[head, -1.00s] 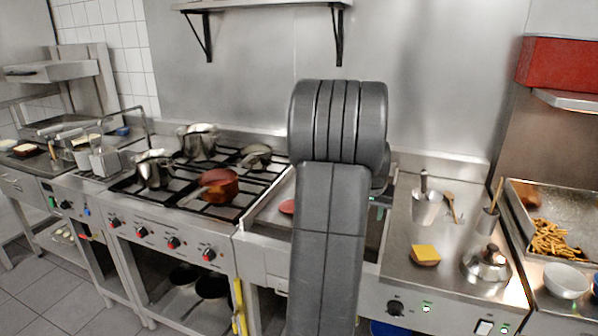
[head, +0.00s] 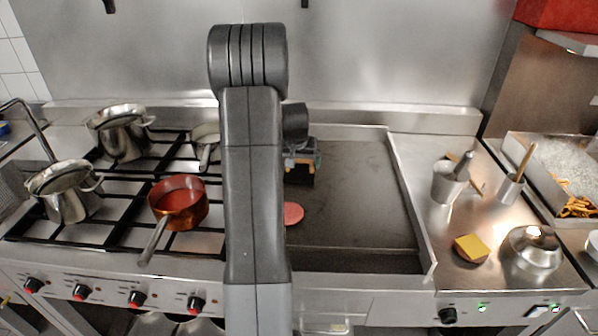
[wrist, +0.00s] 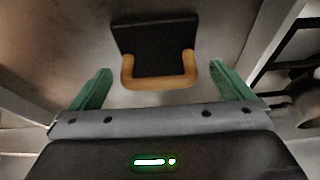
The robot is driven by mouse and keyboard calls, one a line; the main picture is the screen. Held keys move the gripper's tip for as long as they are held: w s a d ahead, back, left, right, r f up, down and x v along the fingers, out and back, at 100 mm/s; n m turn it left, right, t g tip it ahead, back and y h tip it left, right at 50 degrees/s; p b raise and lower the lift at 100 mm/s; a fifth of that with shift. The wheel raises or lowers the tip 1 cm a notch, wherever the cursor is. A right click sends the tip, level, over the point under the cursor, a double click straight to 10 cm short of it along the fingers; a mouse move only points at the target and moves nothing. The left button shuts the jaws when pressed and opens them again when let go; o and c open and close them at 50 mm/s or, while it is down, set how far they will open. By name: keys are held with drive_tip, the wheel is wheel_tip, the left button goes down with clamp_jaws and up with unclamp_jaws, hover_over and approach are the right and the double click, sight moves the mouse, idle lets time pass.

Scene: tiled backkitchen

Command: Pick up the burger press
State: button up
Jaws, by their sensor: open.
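The burger press (wrist: 153,48) shows in the wrist view as a dark square plate with a light wooden handle (wrist: 160,84) along its near side. It lies on the grey griddle. My gripper (wrist: 160,72) is open, with its green fingers spread on either side of the handle and not seen touching it. In the head view the press (head: 299,181) is a small dark shape on the griddle, just right of my arm and partly hidden by it. How high the fingers are above the press is hard to tell.
The griddle (head: 365,210) is mostly clear to the right, with a raised rim. A red patty (head: 292,213) lies nearer the front. The stove on the left holds a copper saucepan (head: 178,205) and steel pots. A cheese-topped item (head: 471,248) and a steel dome (head: 532,255) stand right.

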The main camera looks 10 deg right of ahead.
sight(300, 172)
drive_tip(key=shift+p+x, duration=0.55)
drive_tip(key=shift+x, duration=1.6)
drive_tip(key=shift+s+d, duration=0.1)
drive_tip(key=shift+d, duration=0.05)
drive_tip(key=shift+c, duration=0.4)
drive_tip(key=shift+r, duration=0.1)
drive_tip(key=c, duration=1)
